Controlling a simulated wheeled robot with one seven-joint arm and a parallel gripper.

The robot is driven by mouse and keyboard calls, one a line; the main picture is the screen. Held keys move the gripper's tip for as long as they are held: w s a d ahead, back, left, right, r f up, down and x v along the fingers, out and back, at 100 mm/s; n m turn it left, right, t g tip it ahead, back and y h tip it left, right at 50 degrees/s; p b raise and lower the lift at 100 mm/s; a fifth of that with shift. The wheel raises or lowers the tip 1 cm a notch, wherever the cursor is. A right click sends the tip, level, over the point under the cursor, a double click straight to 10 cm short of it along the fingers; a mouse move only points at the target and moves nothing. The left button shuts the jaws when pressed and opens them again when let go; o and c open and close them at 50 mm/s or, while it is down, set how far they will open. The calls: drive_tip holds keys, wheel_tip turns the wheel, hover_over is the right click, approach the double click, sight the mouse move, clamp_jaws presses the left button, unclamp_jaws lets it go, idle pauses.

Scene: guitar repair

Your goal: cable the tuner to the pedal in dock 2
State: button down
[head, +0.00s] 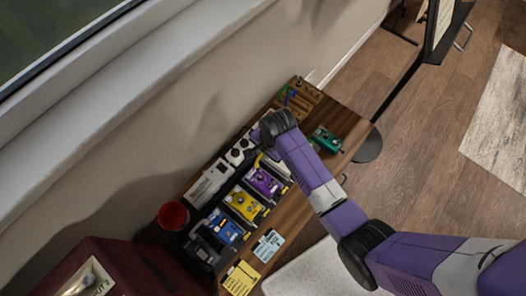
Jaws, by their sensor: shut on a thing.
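In the head view, a row of pedals stands on the wooden bench: a blue pedal (226,229), a yellow pedal (245,203) and a purple pedal (263,181). A green pedal (327,138) lies apart, right of my arm. My gripper (257,146) is over the far part of the row, beyond the purple pedal, and my wrist hides much of it. It is shut on what looks like a yellow cable (258,160), a short piece of which shows under it. The cable's ends are hidden. I cannot tell which unit is the tuner or which slot is dock 2.
Pale boxes (210,183) stand along the wall side of the bench. A red cup (172,215) is at the near left. A wooden holder (297,98) is at the far end. A yellow card (241,280) and a pale blue card (268,245) lie at the front.

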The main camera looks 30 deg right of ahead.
drive_tip(key=c, duration=1.4)
unclamp_jaws()
drive_tip(key=shift+c, duration=0.2)
drive_tip(key=o, duration=0.4)
wheel_tip(320, 180, up, 8)
drive_tip(key=p, duration=0.8)
drive_tip(key=shift+r, duration=0.1)
